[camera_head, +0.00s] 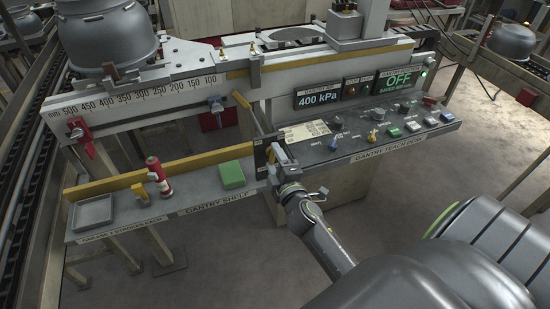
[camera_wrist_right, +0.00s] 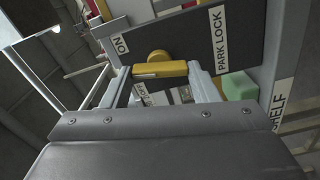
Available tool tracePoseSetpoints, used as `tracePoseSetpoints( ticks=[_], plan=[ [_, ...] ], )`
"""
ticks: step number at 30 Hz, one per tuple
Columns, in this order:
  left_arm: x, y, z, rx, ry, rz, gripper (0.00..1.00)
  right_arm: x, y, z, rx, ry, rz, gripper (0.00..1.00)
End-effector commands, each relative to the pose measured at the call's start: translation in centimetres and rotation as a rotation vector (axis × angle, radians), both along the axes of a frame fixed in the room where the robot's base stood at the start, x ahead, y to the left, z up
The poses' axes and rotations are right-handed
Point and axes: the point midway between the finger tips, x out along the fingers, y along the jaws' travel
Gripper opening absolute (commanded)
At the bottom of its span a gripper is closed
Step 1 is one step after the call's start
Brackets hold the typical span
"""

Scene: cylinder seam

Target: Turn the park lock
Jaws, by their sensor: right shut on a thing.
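The park lock is a dark panel (camera_wrist_right: 190,40) with white labels reading PARK LOCK, ON and OFF. It also shows edge-on in the head view (camera_head: 261,158), beside the gantry shelf. Its yellow handle (camera_wrist_right: 160,69) lies crosswise in the right wrist view, with a round yellow hub (camera_wrist_right: 158,57) behind it. The OFF label is partly hidden below the handle; the ON label is at upper left. My right gripper (camera_head: 279,155) is at the panel, its two fingers shut on the ends of the yellow handle. My left gripper is not in view.
The gantry shelf (camera_head: 205,197) carries a green block (camera_head: 232,175), a red cylinder (camera_head: 157,175) and a grey tray (camera_head: 94,212). The floor in front is open.

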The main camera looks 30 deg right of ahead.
Motion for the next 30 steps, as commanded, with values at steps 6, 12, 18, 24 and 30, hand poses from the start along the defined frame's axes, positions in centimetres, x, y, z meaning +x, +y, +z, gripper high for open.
tracePoseSetpoints(
  ticks=[6,12,18,24,30],
  plan=[
    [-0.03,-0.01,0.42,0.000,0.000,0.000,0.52,-0.05,-0.01,-0.12,-0.104,0.029,-0.002,0.13],
    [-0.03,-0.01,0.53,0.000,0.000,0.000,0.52,-0.05,-0.01,-0.16,-0.153,0.040,-0.001,0.13],
    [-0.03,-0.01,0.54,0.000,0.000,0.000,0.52,-0.05,-0.02,-0.19,-0.166,0.043,-0.001,0.13],
    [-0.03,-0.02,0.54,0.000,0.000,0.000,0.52,-0.04,-0.02,-0.20,-0.166,0.043,-0.001,0.13],
    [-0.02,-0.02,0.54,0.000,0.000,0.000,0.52,-0.05,-0.02,-0.18,-0.165,0.043,-0.001,0.71]
  ],
)
